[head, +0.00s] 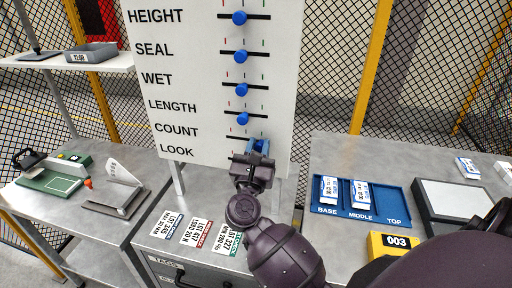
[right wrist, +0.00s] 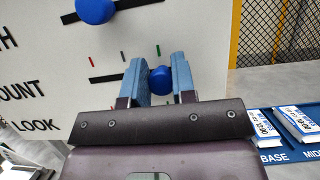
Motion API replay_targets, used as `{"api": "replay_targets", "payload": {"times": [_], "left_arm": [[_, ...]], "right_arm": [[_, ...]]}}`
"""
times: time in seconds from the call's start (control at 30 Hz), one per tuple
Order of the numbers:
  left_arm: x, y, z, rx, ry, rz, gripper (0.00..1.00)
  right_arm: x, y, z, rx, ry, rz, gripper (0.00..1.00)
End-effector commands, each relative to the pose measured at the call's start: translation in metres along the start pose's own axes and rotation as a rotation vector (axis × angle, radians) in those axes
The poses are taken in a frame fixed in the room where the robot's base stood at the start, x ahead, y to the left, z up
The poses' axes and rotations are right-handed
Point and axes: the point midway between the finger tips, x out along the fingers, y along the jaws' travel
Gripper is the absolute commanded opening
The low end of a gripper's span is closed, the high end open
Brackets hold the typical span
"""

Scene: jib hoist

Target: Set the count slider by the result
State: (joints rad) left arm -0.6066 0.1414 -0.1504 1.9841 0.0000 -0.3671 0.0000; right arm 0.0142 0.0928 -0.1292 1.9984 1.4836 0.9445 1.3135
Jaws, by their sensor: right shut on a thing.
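The white board (head: 215,130) carries slider rows labelled HEIGHT, SEAL, WET, LENGTH and COUNT, with LOOK lettered lowest. My right gripper (head: 257,147) is at the COUNT row, and its blue fingers mostly hide that slider in the head view. In the right wrist view, the fingers are shut on the round blue count knob (right wrist: 161,80). The knob sits at the right part of its black slot, below the green tick (right wrist: 158,50). The red and grey ticks lie to its left. My left gripper is not in view.
Lot cards (head: 200,234) lie on the cabinet below the board. At right, a blue tray (head: 387,216) holds packs in BASE and MIDDLE; TOP is empty. A yellow 003 box (head: 393,245) stands in front.

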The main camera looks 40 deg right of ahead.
Motion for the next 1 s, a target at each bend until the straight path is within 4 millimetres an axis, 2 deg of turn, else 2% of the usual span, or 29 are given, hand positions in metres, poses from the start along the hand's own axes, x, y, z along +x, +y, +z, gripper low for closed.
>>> {"api": "replay_targets", "payload": {"times": [0.07,0.1,0.23,0.5,0.63,0.77,1.0], "left_arm": [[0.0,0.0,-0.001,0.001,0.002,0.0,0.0],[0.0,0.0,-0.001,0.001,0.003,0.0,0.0],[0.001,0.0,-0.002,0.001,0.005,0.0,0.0],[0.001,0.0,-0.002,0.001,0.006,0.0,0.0],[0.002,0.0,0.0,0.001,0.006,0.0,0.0],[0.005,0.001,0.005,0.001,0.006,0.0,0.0],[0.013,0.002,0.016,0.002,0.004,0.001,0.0]], "right_arm": [[0.0,-0.002,-0.002,-0.005,0.002,-0.006,0.0],[0.0,-0.002,-0.002,-0.005,0.002,-0.007,0.31],[0.0,-0.002,-0.001,-0.004,0.002,-0.005,0.51],[-0.001,-0.001,-0.001,-0.002,0.001,-0.003,0.51],[-0.008,-0.001,-0.002,-0.002,0.002,-0.002,0.51],[-0.026,-0.001,-0.004,-0.003,0.004,-0.002,0.51],[-0.07,-0.001,-0.005,-0.003,0.005,-0.002,0.51]]}}
